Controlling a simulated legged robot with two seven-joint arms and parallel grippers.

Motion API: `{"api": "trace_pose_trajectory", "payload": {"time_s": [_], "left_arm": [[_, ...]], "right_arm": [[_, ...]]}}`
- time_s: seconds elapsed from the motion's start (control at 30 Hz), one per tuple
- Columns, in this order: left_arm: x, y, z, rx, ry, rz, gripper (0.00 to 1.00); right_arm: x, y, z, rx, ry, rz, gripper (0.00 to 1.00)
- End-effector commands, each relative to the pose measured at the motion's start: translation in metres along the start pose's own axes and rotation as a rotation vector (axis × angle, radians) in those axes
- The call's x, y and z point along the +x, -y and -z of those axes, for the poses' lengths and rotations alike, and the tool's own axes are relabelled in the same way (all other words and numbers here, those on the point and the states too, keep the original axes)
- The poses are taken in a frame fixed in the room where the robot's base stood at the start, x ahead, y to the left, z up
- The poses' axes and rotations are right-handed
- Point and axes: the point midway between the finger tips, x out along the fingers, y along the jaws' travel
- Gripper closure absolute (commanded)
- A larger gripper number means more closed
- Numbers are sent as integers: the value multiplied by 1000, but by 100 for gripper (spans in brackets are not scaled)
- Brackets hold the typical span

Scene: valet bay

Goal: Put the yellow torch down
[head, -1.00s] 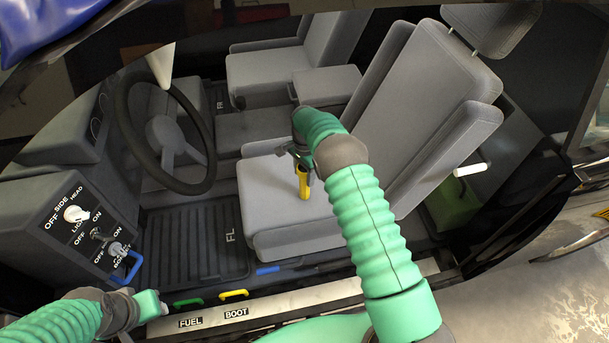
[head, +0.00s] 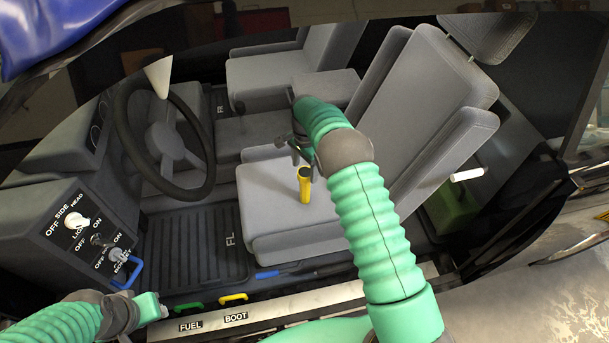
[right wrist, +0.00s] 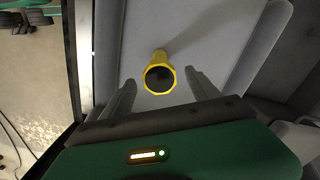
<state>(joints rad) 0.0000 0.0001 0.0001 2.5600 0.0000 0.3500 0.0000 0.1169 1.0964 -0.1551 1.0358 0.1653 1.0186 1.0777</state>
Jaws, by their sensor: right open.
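The yellow torch (head: 304,186) stands upright on the grey front seat cushion (head: 268,205). In the right wrist view the torch (right wrist: 159,76) shows its dark round end towards the camera, with the grey seat behind it. My right gripper (head: 297,146) is open, just above and behind the torch in the head view. In the right wrist view its two fingers (right wrist: 160,92) are spread on either side, apart from the torch. My left gripper (head: 158,307) is low at the left by the door sill; its fingers do not show clearly enough to tell their state.
The steering wheel (head: 164,137) and a switch panel (head: 92,232) with a blue handle (head: 127,272) are at left. The seat backrest (head: 425,110) rises right of my right arm. Green (head: 188,308) and yellow (head: 233,297) handles sit by the sill labels. The footwell mat (head: 195,245) is clear.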

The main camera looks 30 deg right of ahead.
Motion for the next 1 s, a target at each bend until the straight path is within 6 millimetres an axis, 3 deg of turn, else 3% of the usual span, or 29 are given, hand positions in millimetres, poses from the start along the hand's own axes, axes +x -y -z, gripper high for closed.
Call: {"api": "trace_pose_trajectory", "payload": {"time_s": [0.03,0.2,0.4,0.53,0.77,1.0], "left_arm": [[-6,0,1,0,0,0,64],[-11,0,3,0,0,0,64],[-12,0,3,0,0,0,64],[-12,0,3,0,0,0,64],[-12,0,3,0,0,0,64],[-12,0,3,0,0,0,64]], "right_arm": [[-17,1,0,-1,-2,4,30],[-51,0,0,-1,0,0,30],[-69,-4,-4,-33,-2,6,30],[-86,-22,-21,-184,-11,34,30],[-115,-93,-82,-641,-64,103,30],[-119,-194,-144,-1134,-151,147,30]]}}
